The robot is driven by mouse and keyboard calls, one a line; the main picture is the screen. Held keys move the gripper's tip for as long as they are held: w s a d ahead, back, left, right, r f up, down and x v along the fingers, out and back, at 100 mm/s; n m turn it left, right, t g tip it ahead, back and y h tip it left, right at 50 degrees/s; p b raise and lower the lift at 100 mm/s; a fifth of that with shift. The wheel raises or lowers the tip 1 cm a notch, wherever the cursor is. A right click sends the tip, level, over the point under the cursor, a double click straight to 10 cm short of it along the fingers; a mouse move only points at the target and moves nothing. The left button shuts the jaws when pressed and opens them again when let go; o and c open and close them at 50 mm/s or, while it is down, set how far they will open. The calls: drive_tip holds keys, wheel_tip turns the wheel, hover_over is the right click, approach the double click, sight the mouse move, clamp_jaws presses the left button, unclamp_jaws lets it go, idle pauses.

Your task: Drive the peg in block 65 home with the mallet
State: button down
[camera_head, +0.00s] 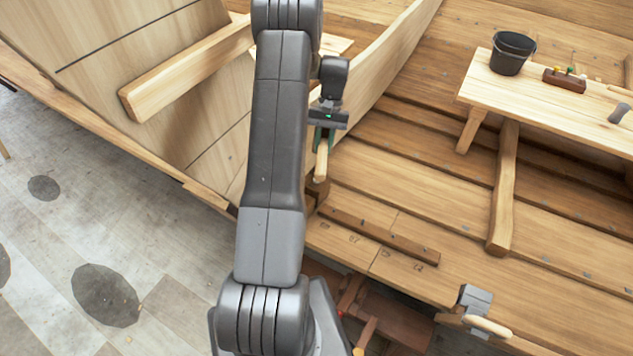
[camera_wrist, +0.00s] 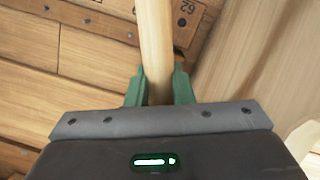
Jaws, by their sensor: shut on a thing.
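My gripper (camera_head: 322,141) is shut on a pale wooden handle (camera_head: 321,164), which looks like the mallet's. In the wrist view, my gripper's green fingers (camera_wrist: 158,88) clasp both sides of the round handle (camera_wrist: 154,35), which runs up out of the frame. In the head view, a darker brown piece (camera_head: 318,191) shows at the handle's lower end; I cannot tell whether it is the mallet head or a block. A brown strip (camera_wrist: 185,12) beside the handle bears an upside-down number, apparently 62. I cannot make out block 65 or its peg.
A bench (camera_head: 545,103) at the right carries a black bucket (camera_head: 513,55) and a small brown tray (camera_head: 565,79). A brown batten (camera_head: 380,237) lies on numbered planks. A grey piece (camera_head: 475,298) with a wooden handle sits at the front right. Grey floor is open at left.

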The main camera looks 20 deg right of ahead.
drive_tip(key=shift+s+r, duration=0.15)
drive_tip(key=shift+r, duration=0.05)
drive_tip(key=p+v, duration=0.2)
drive_tip(key=v, duration=0.1)
drive_tip(key=p+v, duration=0.1)
drive_tip(key=v, duration=0.1)
drive_tip(key=shift+s+a+r, duration=0.15)
drive_tip(key=shift+s, duration=0.15)
idle(0.4)
